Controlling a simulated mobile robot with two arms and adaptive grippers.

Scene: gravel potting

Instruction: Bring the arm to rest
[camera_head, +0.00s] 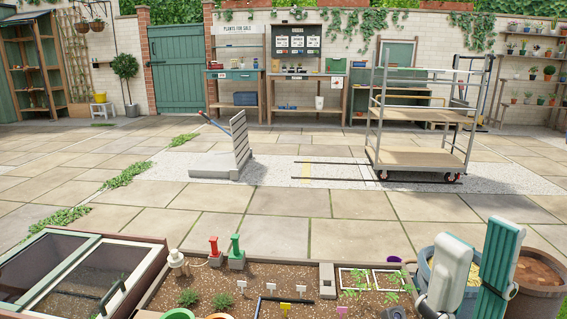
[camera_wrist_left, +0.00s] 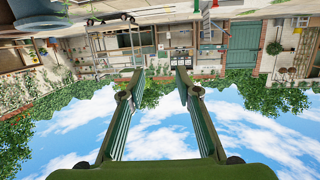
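My right gripper (camera_head: 478,246) stands at the lower right of the head view, in front of two round tubs. Its two green fingers point up with a gap between them, and nothing shows between them. My left gripper (camera_wrist_left: 160,76) shows in the left wrist view, where the scene is upside down. Its green ribbed fingers are apart, with only the yard and sky behind them. I cannot make out the left gripper in the head view.
A soil-filled bed (camera_head: 262,273) with small plants, markers and red and green pumps lies in front. A cold frame (camera_head: 150,256) is at left, a brown-filled tub (camera_head: 542,270) at right.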

